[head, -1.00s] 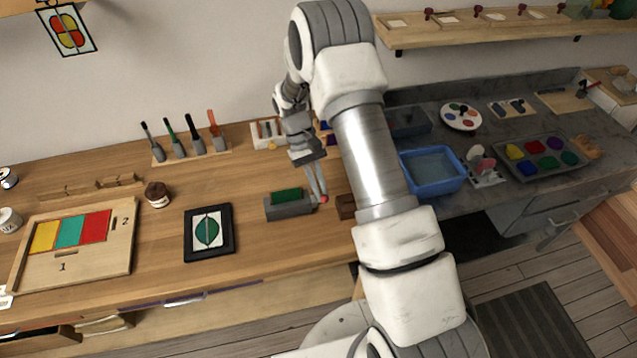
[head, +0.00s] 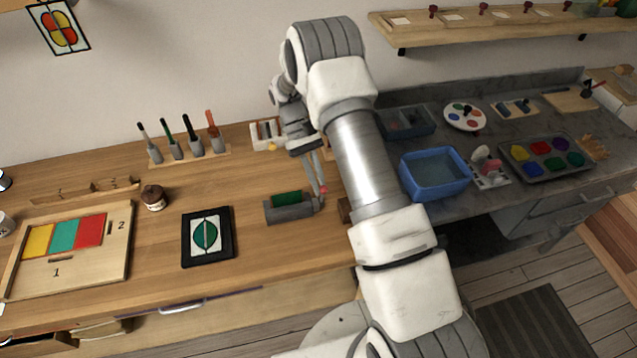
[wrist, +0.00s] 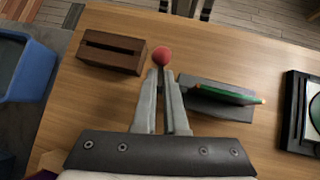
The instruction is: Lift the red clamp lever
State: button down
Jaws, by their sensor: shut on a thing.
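The grey clamp (head: 290,212) stands on the wooden bench with a green piece (head: 286,198) in it. The wrist view shows the clamp (wrist: 205,104) just right of my fingers, the green piece's edge along it. The clamp lever's red knob (head: 322,190) is above the clamp's right end. In the wrist view, the red knob (wrist: 161,56) is at my fingertips. My gripper (head: 320,184) reaches down from above and is shut on the lever at this knob. It also shows in the wrist view (wrist: 161,72). The lever's shaft is mostly hidden.
A dark wooden block (wrist: 112,52) stands close beside the clamp. A black-framed leaf picture (head: 208,262) lies left of the clamp. A blue basin (head: 436,190) is to the right on the grey counter. Bare bench lies in front of the clamp.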

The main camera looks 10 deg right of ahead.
jog(key=shift+w, duration=0.15)
jog(key=c, duration=1)
grip_release()
jog(key=shift+o, duration=0.2)
jog(key=p+v, duration=0.6)
jog(key=v, duration=1)
jog(key=shift+w+d+r+p, duration=0.2)
jog(key=shift+r+p, duration=0.1)
jog(key=shift+p, duration=0.1)
jog(key=shift+w+r+p, duration=0.15)
jog(key=shift+p, duration=0.9)
jog(key=shift+a+r+p, duration=0.1)
jog(key=shift+p, duration=1)
